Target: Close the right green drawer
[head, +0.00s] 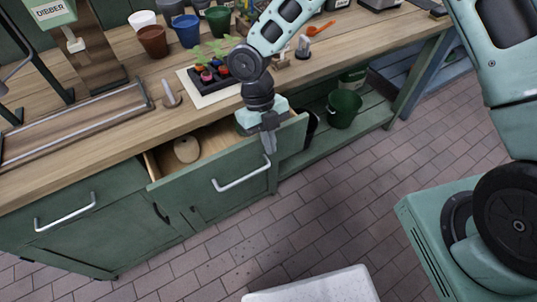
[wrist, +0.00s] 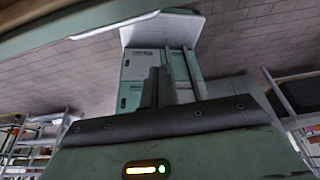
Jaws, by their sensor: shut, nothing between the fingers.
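The right green drawer (head: 205,178) is pulled open below the wooden bench top in the head view. Its front has a silver bar handle (head: 241,174). A round tan object (head: 187,149) lies inside the drawer. My gripper (head: 268,145) is shut and points down at the drawer front's right part, above and right of the handle. I cannot tell whether it touches the front. In the wrist view, my gripper's fingers (wrist: 157,88) show dark and together, with nothing between them.
The left drawer (head: 70,210) is shut. Pots, a seedling tray (head: 215,78) and a trowel-like orange tool (head: 321,28) stand on the bench (head: 110,120). A green bucket (head: 343,108) stands on the lower shelf. The brick floor (head: 330,200) before the drawer is clear; a white-topped object (head: 315,287) is at the bottom.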

